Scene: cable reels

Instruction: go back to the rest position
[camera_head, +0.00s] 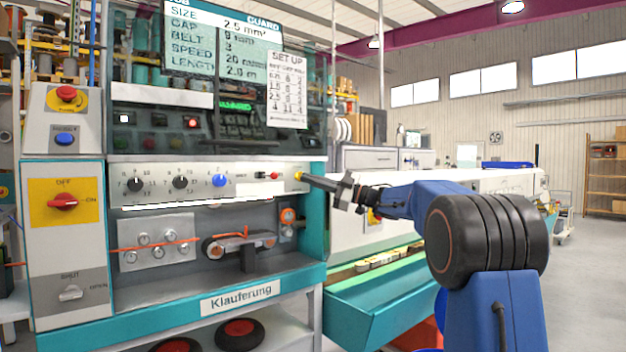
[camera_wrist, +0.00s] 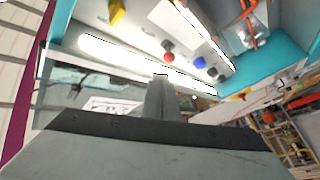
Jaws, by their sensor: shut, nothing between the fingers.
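My gripper (camera_head: 304,179) is shut and empty in the head view. Its tips are at the right end of the machine's knob panel (camera_head: 150,180), by a small yellow part. I cannot tell whether they touch it. My blue arm reaches in from the right. In the wrist view my gripper (camera_wrist: 160,80) shows as closed grey fingers pointing at the machine, which appears turned. The panel has two black knobs (camera_head: 135,184) and a blue knob (camera_head: 220,181).
At left, a control box carries a red button (camera_head: 66,93), a red OFF/ON switch (camera_head: 62,201) and a grey SHUT/OPEN switch (camera_head: 70,293). A clear guard (camera_head: 225,120) covers the upper machine. A teal bench (camera_head: 375,300) stands behind my arm. Open floor (camera_head: 590,290) lies at right.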

